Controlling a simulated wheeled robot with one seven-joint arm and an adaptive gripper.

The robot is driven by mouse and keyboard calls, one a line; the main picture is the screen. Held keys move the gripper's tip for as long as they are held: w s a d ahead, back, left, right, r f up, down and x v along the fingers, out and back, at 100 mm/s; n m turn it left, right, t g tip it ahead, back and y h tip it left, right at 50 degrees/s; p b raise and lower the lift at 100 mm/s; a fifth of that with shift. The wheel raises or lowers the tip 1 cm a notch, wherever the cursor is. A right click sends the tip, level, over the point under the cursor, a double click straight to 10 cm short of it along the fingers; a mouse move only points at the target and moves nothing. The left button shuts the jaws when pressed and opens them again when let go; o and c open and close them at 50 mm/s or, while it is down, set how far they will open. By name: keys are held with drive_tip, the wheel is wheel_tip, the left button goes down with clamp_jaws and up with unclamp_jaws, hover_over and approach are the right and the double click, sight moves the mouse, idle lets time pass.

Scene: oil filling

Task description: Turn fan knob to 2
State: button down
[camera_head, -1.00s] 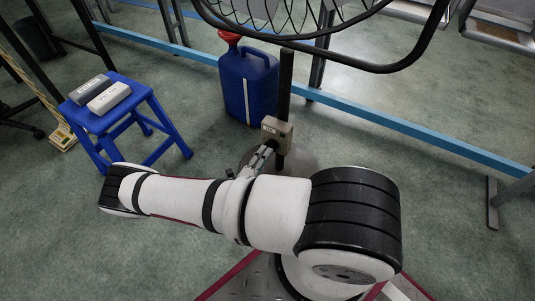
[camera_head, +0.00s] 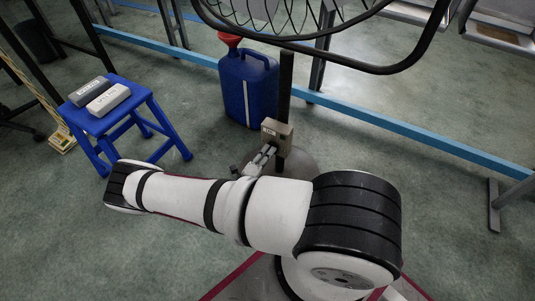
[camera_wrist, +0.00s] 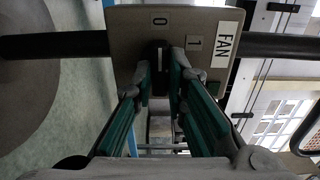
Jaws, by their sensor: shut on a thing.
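The fan control box (camera_head: 277,133) is a small beige box on the fan's dark pole. In the wrist view its face (camera_wrist: 128,38) carries a FAN label (camera_wrist: 224,44) and the marks 0 and 1. A further mark at the right is partly hidden by a finger. The dark fan knob (camera_wrist: 156,58) sits below the 0, upright in the picture. My gripper (camera_wrist: 161,75) has its fingers on either side of the knob and is shut on it. In the head view my gripper (camera_head: 262,157) reaches the front of the box, and the knob is hidden.
The fan's wire cage (camera_head: 290,18) hangs above the box. A blue stool (camera_head: 135,95) at left carries two small boxes. Open floor lies at lower left.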

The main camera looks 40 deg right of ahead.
drive_tip(key=m+p, duration=0.7)
drive_tip(key=m, duration=1.6)
drive_tip(key=shift+m, duration=0.4)
idle(0.5)
drive_tip(key=c, duration=1.6)
unclamp_jaws()
drive_tip(key=shift+a, duration=0.15)
drive_tip(key=v, duration=1.1)
drive_tip(key=shift+s+a, duration=0.15)
drive_tip(key=shift+a, duration=0.25)
